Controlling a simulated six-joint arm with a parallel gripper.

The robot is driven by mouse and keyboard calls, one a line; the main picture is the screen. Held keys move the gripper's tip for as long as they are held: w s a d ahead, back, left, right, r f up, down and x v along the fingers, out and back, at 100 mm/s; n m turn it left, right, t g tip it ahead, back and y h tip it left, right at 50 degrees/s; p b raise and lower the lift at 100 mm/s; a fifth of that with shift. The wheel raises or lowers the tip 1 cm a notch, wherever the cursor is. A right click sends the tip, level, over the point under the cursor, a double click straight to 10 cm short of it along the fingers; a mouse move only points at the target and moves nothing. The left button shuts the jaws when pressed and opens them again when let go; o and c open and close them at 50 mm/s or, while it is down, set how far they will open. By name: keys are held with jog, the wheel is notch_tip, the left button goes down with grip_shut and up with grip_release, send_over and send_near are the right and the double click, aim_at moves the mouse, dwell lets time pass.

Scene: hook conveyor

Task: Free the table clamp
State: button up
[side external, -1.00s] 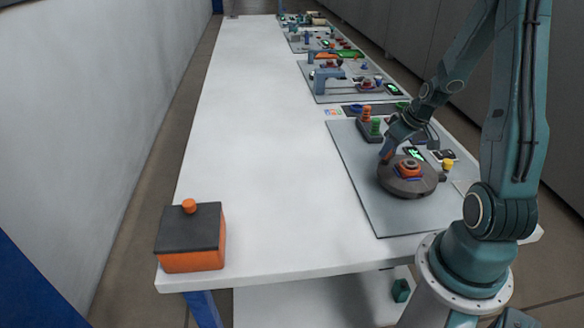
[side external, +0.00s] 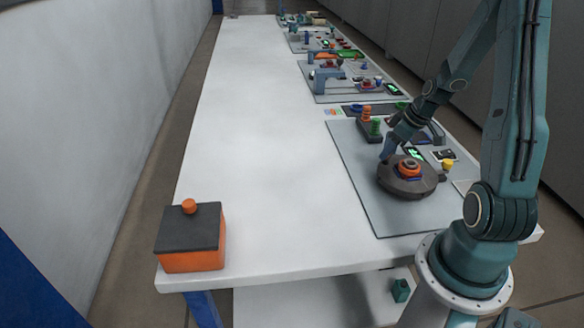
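A round dark disc (side external: 420,184) with an orange ring-shaped part (side external: 408,167) at its middle sits on the nearest grey plate. My gripper (side external: 386,158) points down just above the disc's back left rim. Its fingers are small and partly hidden by the wrist, so I cannot tell whether they are open or whether they touch the disc. I cannot make out for certain which part is the table clamp. A blue bit shows beside the orange part on the disc.
Orange and green knobs on a dark block (side external: 369,130) stand behind my gripper. A yellow knob (side external: 448,164) is right of the disc. An orange box with a dark lid (side external: 190,238) stands at the front left.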

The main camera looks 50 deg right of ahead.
jog(key=shift+r, duration=0.1)
dwell(0.3)
jog(key=shift+v, duration=3.65)
jog(key=a+r, duration=0.6)
jog(key=a, duration=0.5)
jog(key=a+r, duration=0.7)
jog(key=a, duration=0.3)
jog(key=shift+t, duration=0.6)
jog(key=s+a, duration=0.2)
jog(key=s+a+r, duration=0.1)
jog(key=s+a, duration=0.1)
jog(key=s+a+r, duration=0.1)
jog(key=s+a, duration=0.1)
jog(key=shift+a, duration=0.1)
